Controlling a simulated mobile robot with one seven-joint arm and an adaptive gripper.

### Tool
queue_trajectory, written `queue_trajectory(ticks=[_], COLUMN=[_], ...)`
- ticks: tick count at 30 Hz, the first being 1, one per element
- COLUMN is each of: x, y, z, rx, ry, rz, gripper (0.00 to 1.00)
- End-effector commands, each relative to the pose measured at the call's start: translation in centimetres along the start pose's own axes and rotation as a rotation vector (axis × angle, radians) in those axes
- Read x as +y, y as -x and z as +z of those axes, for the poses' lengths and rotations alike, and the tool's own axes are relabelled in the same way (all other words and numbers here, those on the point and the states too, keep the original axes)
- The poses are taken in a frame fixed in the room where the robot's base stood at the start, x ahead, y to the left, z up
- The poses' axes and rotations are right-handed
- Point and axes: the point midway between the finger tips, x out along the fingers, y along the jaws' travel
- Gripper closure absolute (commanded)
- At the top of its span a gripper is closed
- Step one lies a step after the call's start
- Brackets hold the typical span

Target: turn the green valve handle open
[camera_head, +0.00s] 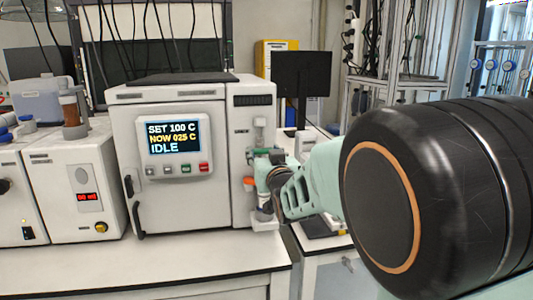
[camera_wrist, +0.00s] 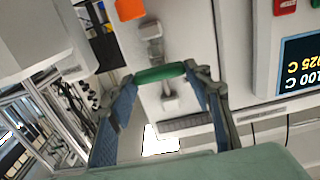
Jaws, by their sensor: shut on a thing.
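The green valve handle (camera_wrist: 160,73) lies across the space between my fingers in the wrist view, with a fingertip at each end. My gripper (camera_wrist: 157,76) is shut on it. Pale metal valve fittings (camera_wrist: 152,45) show beside the handle on the reactor's panel. In the head view my gripper (camera_head: 268,172) is at the right side of the white reactor (camera_head: 170,195), and the handle is not clearly visible behind it.
The reactor's screen (camera_head: 174,138) reads SET 100 C, NOW 025 C, IDLE. An orange part (camera_head: 249,183) sits close to my gripper, also in the wrist view (camera_wrist: 129,9). A smaller white unit (camera_head: 80,190) stands at left. The bench front (camera_head: 150,262) is clear.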

Motion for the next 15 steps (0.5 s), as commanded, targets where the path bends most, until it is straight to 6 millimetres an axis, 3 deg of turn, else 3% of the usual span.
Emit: queue_trajectory(ticks=[15], x=[-0.06], y=[-0.04], z=[0.20], rx=[0.004], ry=[0.132], rz=[0.000], gripper=[0.78])
